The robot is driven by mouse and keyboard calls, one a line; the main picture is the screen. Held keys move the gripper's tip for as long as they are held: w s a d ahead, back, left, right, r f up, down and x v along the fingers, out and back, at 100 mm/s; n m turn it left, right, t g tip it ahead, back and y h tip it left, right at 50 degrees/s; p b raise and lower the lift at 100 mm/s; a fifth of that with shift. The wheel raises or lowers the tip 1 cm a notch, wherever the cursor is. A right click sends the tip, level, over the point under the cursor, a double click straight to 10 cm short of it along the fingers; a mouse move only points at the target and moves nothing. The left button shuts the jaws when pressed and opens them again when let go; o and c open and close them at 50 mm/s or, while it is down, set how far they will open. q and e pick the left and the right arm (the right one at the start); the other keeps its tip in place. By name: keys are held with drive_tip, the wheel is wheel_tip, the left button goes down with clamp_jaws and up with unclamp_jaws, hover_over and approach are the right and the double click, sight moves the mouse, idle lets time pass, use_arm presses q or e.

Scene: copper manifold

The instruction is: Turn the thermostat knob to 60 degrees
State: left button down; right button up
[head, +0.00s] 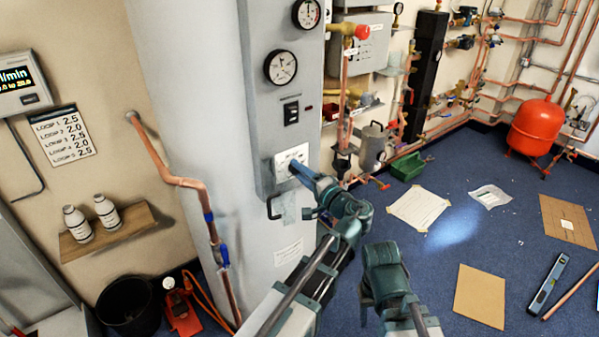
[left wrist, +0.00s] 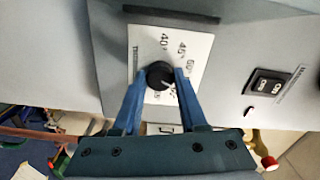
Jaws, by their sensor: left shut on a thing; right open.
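The thermostat has a white dial plate (head: 283,156) low on the grey panel of the large cylinder. In the left wrist view the plate (left wrist: 194,45) carries a printed scale; 40, 45 and 50 can be made out. The round black knob (left wrist: 159,75) sits on the plate between my left gripper's blue fingers. My left gripper (left wrist: 157,88) is shut on the knob; it also shows in the head view (head: 294,168), where it hides the knob. I cannot read the knob's exact setting. My right gripper (head: 381,262) is open, away from the panel, low in the head view.
Above the thermostat are a black switch (head: 291,113) and two gauges, one of them the lower gauge (head: 281,68). A handle (head: 273,207) stands just below the plate. A copper pipe (head: 178,181) runs down the cylinder's left side. The blue floor (head: 420,255) lies to the right.

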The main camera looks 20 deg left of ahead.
use_arm(q)
drive_tip(key=m, duration=0.6)
idle(0.6)
drive_tip(key=shift+c, duration=2.2)
unclamp_jaws()
drive_tip(key=shift+s, duration=0.1)
use_arm(e)
drive_tip(key=shift+d, duration=0.1)
